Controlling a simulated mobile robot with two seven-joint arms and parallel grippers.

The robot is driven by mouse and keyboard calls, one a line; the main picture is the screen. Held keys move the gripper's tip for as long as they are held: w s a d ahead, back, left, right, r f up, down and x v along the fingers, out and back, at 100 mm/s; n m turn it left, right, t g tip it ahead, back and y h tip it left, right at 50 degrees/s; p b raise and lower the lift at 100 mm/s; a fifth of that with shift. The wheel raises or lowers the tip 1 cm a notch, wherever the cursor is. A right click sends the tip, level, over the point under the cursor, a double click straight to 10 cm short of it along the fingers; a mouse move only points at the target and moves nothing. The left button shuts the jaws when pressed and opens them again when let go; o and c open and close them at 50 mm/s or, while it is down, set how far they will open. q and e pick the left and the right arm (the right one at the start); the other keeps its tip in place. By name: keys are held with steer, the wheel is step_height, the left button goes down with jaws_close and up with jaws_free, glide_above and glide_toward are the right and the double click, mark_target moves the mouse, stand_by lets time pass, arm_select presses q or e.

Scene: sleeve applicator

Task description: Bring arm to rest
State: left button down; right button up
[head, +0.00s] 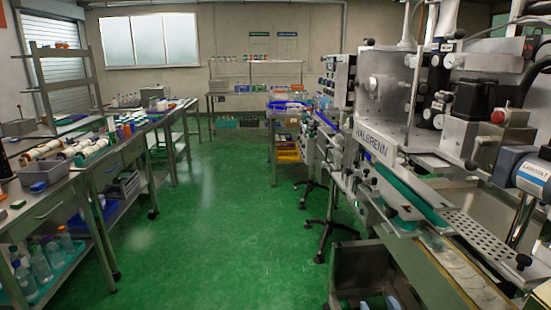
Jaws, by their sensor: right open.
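I cannot make out either of my grippers or any arm link in the head view. The sleeve applicator machine (376,90) fills the right side, with steel housings, hoses and a lettered front plate (372,145). A green belt (412,200) and a perforated metal plate (480,238) run along its near side. I see no gripper at the machine or over the benches.
A workbench (115,158) with bottles and rollers stands along the left, with a grey bin (40,172) near its front. The green floor (220,225) between bench and machine is clear. Dark machine feet (330,228) stick out into it. Shelving (255,88) stands at the back wall.

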steer(key=s+d+f+g, duration=0.2)
steer(key=s+f+g, duration=0.1)
steer(key=s+f, duration=0.6)
steer(key=s+d+f+m+g, duration=0.1)
steer(key=s+d+f+g, duration=0.1)
steer(key=s+f, duration=0.7)
steer(key=s+d, duration=0.1)
steer(key=s, duration=0.5)
steer(key=shift+d+f+g+h, duration=0.2)
steer(key=shift+f+g+h, duration=0.1)
steer(key=shift+g, duration=0.1)
steer(key=shift+s, duration=0.1)
